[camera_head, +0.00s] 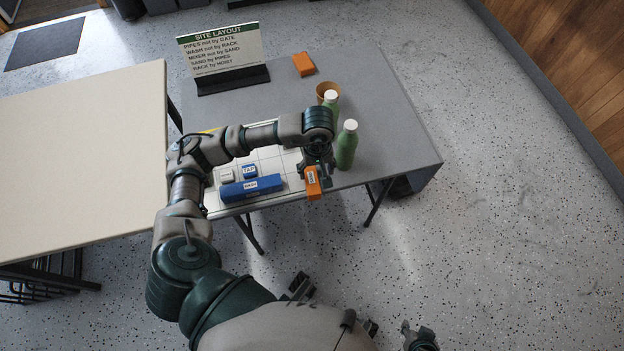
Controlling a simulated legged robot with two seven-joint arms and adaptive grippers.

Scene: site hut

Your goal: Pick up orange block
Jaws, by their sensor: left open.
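A labelled orange block (313,187) shows at the front edge of the grey table, right by the fingers of my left gripper (316,164). My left gripper is open and points down; its fingers are partly hidden by the arm and the block, and I cannot tell if the block is between them. A second orange block (303,64) lies at the back of the table, right of the sign. My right gripper (421,338) is low at the bottom edge, away from the table, too small and cut off to read.
Two green bottles (346,146) (332,101) with white caps stand close right of my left gripper, with an orange-brown cup (326,88) behind. A sign (222,53) stands behind.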

